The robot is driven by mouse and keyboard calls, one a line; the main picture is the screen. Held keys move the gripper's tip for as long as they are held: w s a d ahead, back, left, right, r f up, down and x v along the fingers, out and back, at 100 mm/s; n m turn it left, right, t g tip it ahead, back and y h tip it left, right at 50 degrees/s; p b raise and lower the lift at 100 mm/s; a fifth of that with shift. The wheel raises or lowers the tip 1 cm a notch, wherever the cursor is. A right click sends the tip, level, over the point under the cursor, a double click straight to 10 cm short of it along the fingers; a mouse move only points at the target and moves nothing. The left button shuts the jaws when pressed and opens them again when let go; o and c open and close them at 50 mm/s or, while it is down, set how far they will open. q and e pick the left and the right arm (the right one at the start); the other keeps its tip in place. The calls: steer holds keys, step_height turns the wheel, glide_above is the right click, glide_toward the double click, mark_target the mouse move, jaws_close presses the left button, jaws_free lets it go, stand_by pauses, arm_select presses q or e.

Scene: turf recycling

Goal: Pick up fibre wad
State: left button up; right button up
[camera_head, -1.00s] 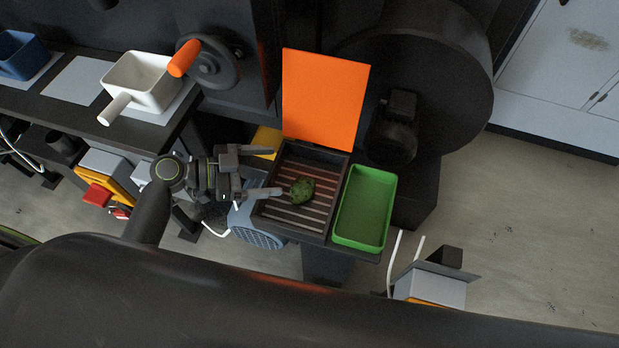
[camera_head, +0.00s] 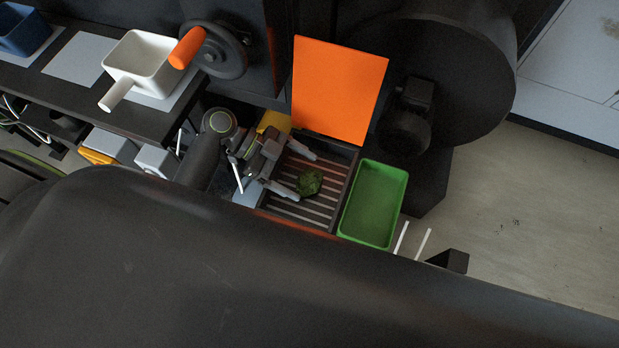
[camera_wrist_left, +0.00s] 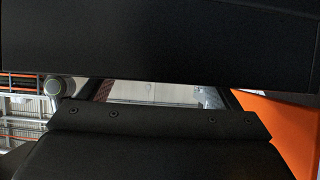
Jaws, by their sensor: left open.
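The fibre wad is a small green clump (camera_head: 310,181) lying on the dark slatted grate of a square box (camera_head: 345,190) in the head view. My left gripper (camera_head: 301,173) reaches in from the left over the box. Its two grey fingers are spread apart, one toward the back and one toward the front. The left wrist view shows mostly dark surfaces, and the wad is not visible there. My right gripper is not in view.
An orange lid panel (camera_head: 338,90) stands behind the box. A green tray (camera_head: 372,205) sits at its right. A large dark round housing (camera_head: 460,60) is behind.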

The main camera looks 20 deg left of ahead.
mark_target(305, 178)
arm_select(q)
steer(key=shift+x, duration=1.75)
steer(key=c, duration=1.1)
